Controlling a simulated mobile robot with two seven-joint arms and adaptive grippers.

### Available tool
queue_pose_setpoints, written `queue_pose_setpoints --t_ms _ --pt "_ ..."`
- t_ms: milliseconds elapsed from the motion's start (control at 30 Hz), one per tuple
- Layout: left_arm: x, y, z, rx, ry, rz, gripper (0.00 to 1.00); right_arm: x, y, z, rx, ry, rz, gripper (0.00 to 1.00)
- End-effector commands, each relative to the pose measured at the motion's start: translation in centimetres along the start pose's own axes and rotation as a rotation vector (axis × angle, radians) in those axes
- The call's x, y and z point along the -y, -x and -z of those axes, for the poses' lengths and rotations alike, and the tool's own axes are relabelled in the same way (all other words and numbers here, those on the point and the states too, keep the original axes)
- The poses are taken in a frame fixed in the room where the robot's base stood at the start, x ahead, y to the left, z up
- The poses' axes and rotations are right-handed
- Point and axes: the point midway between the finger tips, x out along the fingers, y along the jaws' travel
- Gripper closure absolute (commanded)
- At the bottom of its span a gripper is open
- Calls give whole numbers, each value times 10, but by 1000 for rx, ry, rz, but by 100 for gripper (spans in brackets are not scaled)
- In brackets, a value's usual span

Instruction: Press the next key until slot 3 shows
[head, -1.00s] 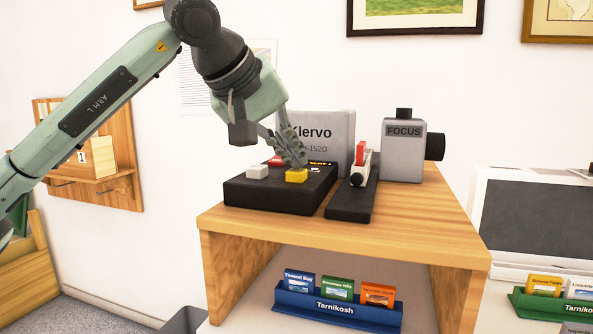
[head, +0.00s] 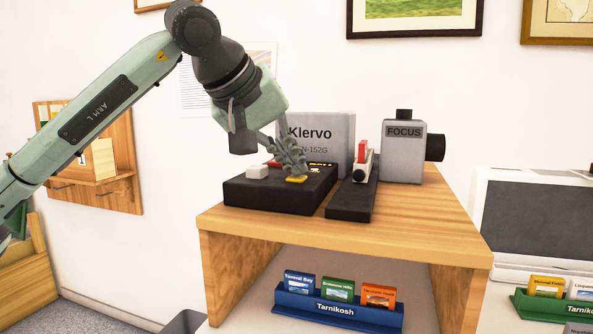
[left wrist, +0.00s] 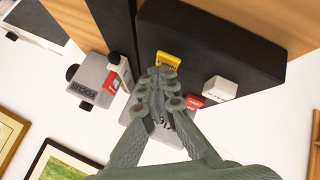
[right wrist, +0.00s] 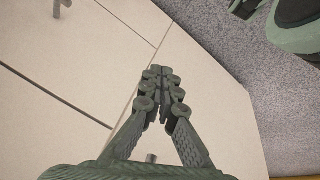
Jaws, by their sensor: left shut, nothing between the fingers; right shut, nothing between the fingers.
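A black key box (head: 270,196) stands on the wooden stand. It carries a yellow key (head: 297,179), a white key (head: 257,172) and a partly hidden red key (head: 274,163). In the left wrist view the yellow key (left wrist: 168,60) is just beyond my fingertips. My left gripper (head: 302,170) is shut and empty, its tips at the yellow key, which sits low in the box. A small display with yellow text (head: 321,165) is partly hidden and too small to read. My right gripper (right wrist: 158,75) is shut and empty, away from the box.
A grey Klervo panel (head: 335,133) stands behind the box. A black base with a red-and-white lever (head: 361,160) and a grey FOCUS unit (head: 403,150) are to the right. A blue Tarnikosh rack (head: 337,310) of cards sits below in the stand (head: 410,228).

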Motion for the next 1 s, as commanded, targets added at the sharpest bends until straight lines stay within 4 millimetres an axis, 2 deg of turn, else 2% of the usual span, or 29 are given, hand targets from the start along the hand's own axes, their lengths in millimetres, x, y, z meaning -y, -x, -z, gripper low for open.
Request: queue_pose_setpoints --t_ms 300,700,1000 --pt "0 0 0 2 0 2 100 0 1 0 0 0 0 100" --pt "-12 16 12 1 0 1 100 -4 17 5 0 0 0 100" --pt "-13 17 13 1 0 1 100 -4 18 5 0 0 0 100"
